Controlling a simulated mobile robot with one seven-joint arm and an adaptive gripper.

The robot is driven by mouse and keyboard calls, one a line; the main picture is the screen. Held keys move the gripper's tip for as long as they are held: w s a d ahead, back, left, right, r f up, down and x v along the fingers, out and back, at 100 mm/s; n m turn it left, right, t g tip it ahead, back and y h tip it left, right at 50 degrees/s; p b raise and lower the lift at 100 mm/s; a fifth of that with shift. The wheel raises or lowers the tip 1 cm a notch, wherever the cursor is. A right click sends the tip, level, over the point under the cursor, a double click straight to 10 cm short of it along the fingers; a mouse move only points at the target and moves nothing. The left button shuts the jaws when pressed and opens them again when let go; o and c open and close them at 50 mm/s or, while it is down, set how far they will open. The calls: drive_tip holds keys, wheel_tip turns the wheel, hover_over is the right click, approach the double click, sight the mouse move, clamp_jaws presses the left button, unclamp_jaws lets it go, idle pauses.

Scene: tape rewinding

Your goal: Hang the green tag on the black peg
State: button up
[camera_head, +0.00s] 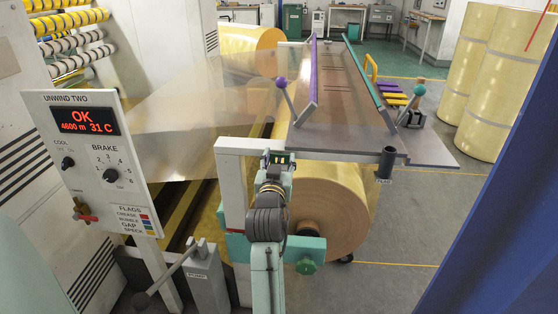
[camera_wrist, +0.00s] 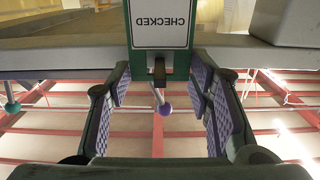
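The green tag (camera_wrist: 128,62), with a white label reading CHECKED, shows upside down at the top of the wrist view. A short black peg (camera_wrist: 159,70) shows at the middle of the tag's lower edge in that view, seemingly through its hole. The tag seems to hang on the peg. My gripper (camera_wrist: 159,95) has its two purple-padded fingers spread, one to each side, with a clear gap between them. In the head view my gripper (camera_head: 273,165) is at the near front edge of the machine table; it largely hides the tag and peg there.
A white post (camera_head: 232,190) stands left of my gripper, and a large yellow roll (camera_head: 340,205) is behind and right. A purple-knobbed lever (camera_head: 281,84) rises from the table. A dark holder (camera_head: 387,163) is at the table's right corner. The control panel (camera_head: 100,160) stands at left.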

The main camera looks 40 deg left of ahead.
drive_tip(key=o, duration=0.4)
drive_tip(key=shift+o, duration=0.2)
drive_tip(key=v, duration=1.2)
